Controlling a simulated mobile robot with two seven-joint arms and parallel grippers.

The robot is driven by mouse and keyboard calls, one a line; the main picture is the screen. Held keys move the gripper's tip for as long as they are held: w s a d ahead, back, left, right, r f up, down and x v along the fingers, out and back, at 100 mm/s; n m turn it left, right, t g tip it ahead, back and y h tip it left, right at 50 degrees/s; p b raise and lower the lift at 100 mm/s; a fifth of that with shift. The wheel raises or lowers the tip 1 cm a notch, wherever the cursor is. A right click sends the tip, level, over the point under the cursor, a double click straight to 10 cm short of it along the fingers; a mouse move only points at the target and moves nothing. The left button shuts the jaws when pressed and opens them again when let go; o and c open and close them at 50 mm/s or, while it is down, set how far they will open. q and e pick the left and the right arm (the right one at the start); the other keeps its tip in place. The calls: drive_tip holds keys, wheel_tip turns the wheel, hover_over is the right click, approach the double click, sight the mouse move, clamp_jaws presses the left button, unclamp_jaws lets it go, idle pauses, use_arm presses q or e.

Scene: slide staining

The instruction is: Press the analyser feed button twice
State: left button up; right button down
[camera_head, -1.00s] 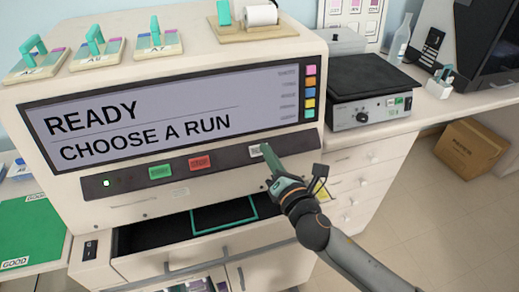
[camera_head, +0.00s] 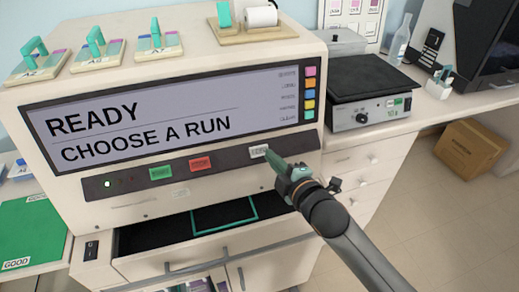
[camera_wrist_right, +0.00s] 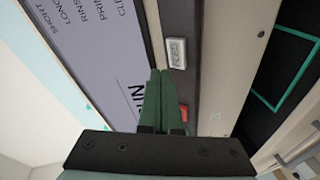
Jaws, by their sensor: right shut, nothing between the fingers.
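The analyser (camera_head: 180,215) is a big cream machine whose screen (camera_head: 150,110) reads "READY CHOOSE A RUN". The pale grey feed button (camera_head: 258,151) sits at the right of the dark strip under the screen; its lettering is too small to read surely. It also shows in the right wrist view (camera_wrist_right: 177,53). My right gripper (camera_head: 270,154) is shut and empty, its green fingertips beside the button. In the wrist view the fingertips (camera_wrist_right: 160,73) lie just short of the button's edge; I cannot tell whether they touch the panel. My left gripper is out of view.
A green button (camera_head: 160,172) and a red button (camera_head: 203,164) sit left on the same strip. An open dark drawer (camera_head: 150,237) with a teal outline lies below. Slide racks (camera_head: 95,48) and a paper roll (camera_head: 262,15) stand on top. A hotplate (camera_head: 365,90) is at right.

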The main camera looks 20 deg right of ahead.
sight(259, 151)
drive_tip(key=r+m+y, duration=0.1)
drive_tip(key=m, duration=0.4)
drive_tip(key=s+r+m+y, duration=0.1)
drive_tip(key=r+m+y, duration=0.1)
drive_tip(key=m, duration=0.3)
drive_tip(key=s+r+m+y, duration=0.1)
drive_tip(key=m, duration=0.4)
drive_tip(key=shift+s+a+r+m+g+y+p, duration=0.2)
drive_tip(key=shift+s+m+g+y+p, duration=0.1)
drive_tip(key=shift+m+y, duration=0.1)
drive_tip(key=shift+w+f, duration=0.1)
drive_tip(key=w+f+b, duration=0.6)
drive_tip(key=b, duration=0.1)
drive_tip(key=shift+w+a+f, duration=0.1)
idle(1.3)
drive_tip(key=shift+w+f+b, duration=0.25)
drive_tip(key=shift+w+b, duration=0.05)
